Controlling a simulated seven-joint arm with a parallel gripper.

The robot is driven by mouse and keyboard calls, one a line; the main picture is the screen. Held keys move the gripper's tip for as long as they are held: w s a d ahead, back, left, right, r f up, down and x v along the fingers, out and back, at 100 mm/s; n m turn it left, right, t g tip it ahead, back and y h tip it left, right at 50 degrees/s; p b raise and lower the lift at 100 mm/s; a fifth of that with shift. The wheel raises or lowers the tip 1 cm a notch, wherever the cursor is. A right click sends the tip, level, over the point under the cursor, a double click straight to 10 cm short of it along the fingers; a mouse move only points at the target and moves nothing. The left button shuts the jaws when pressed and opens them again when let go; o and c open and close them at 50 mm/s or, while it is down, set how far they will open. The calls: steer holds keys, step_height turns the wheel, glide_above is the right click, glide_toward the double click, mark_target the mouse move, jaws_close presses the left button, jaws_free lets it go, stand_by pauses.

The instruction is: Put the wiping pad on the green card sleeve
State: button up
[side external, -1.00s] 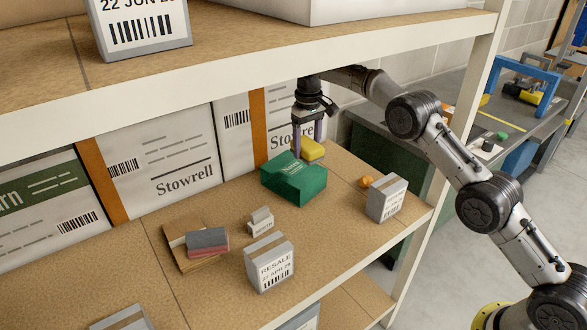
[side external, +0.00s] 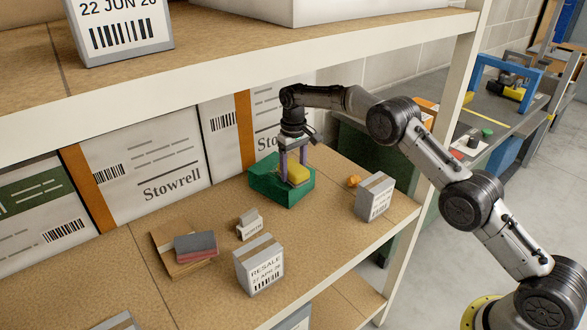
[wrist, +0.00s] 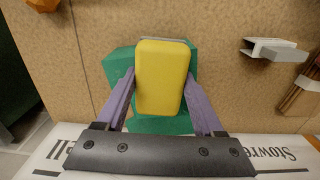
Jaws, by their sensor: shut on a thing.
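The yellow wiping pad (side external: 297,176) is a rounded block held between the two purple fingers of my gripper (side external: 293,172). The green card sleeve (side external: 272,191) is a box-like block on the shelf, and the pad is over its top. In the wrist view the pad (wrist: 162,78) fills the space between the fingers of my gripper (wrist: 160,82), with the green sleeve (wrist: 119,62) showing around it. I cannot tell whether the pad touches the sleeve; the pad hides much of its top.
A grey-white box (side external: 375,197) and a small orange thing (side external: 353,181) lie right of the sleeve. Stowrell cartons (side external: 150,150) stand behind; an upper shelf (side external: 250,60) hangs above.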

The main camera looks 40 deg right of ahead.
mark_target(293, 167)
steer(key=shift+f, duration=0.15)
steer(key=o, duration=1.4)
steer(key=shift+c, duration=0.2)
step_height(293, 167, up, 12)
steer(key=shift+s, duration=0.1)
